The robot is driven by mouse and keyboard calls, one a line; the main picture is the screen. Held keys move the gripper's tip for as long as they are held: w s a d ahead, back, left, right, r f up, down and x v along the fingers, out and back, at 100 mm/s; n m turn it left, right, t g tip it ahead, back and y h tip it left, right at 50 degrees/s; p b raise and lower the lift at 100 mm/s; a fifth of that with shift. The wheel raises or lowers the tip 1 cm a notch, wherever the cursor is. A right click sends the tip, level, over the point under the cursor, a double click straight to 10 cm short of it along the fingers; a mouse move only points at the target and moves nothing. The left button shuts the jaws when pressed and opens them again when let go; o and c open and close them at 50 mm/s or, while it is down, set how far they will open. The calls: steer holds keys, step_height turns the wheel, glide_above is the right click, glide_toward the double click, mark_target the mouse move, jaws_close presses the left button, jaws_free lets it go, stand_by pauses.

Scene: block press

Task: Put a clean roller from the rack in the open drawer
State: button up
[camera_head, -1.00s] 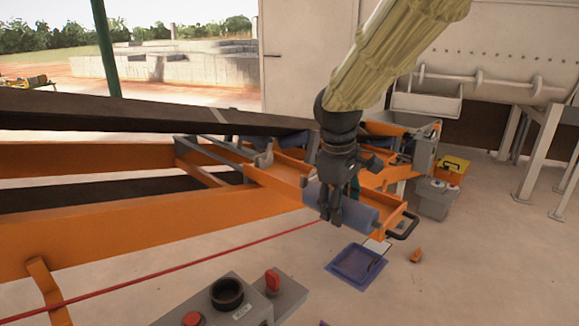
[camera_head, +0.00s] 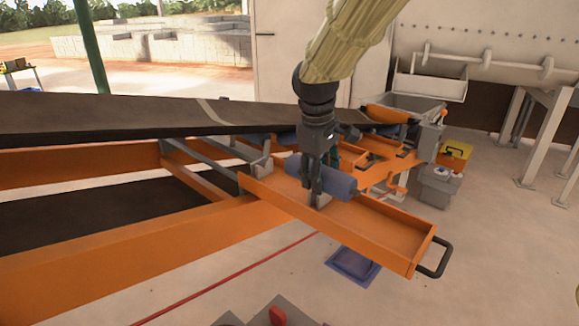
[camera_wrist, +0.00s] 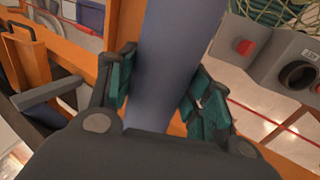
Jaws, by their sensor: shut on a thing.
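A blue-grey roller (camera_head: 338,180) is held crosswise in my gripper (camera_head: 314,195), over the back part of the open orange drawer (camera_head: 390,232). In the wrist view the roller (camera_wrist: 170,60) lies between the teal finger pads of my gripper (camera_wrist: 162,95), which touch it on both sides. The drawer is pulled out toward the lower right, with a black handle (camera_head: 438,262) at its end. Its front part is empty. I cannot tell whether the roller touches the drawer floor or its sides. The rack cannot be made out.
The dark conveyor belt (camera_head: 130,117) slopes above the orange frame (camera_head: 130,258) on the left. A blue tray (camera_head: 352,264) lies on the floor under the drawer. A grey box (camera_head: 439,186) and a yellow toolbox (camera_head: 455,152) stand at right. A red cord (camera_head: 240,270) crosses the foreground.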

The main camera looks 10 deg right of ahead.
steer(key=w+a+p, duration=0.1)
steer(key=w, duration=0.2)
steer(key=w+a+f, duration=0.1)
steer(key=w, duration=0.2)
steer(key=w+p, duration=0.1)
steer(key=w, duration=0.2)
steer(key=shift+a+f+p, duration=0.35)
steer(key=shift+a+f, duration=0.05)
steer(key=w, duration=0.1)
steer(key=w+a+p, duration=0.1)
steer(key=w, duration=0.1)
steer(key=shift+a+f, duration=0.3)
steer(key=shift+a, duration=0.05)
steer(key=shift+w, duration=0.2)
steer(key=shift+r+p, duration=0.15)
steer(key=shift+p, duration=0.3)
steer(key=shift+s+p, duration=0.2)
steer(key=shift+p, duration=0.15)
steer(key=f, duration=0.1)
steer(key=f+p, duration=0.1)
steer(key=f, duration=0.1)
steer(key=shift+w+a+f+p, duration=0.15)
steer(key=shift+w+f+p, duration=0.15)
steer(key=shift+f, duration=0.05)
steer(key=shift+s+r, duration=0.1)
steer(key=shift+s, duration=0.2)
steer(key=shift+w+f, duration=0.2)
steer(key=shift+f, duration=0.2)
steer(key=shift+s+f, duration=0.1)
steer(key=shift+f, duration=0.1)
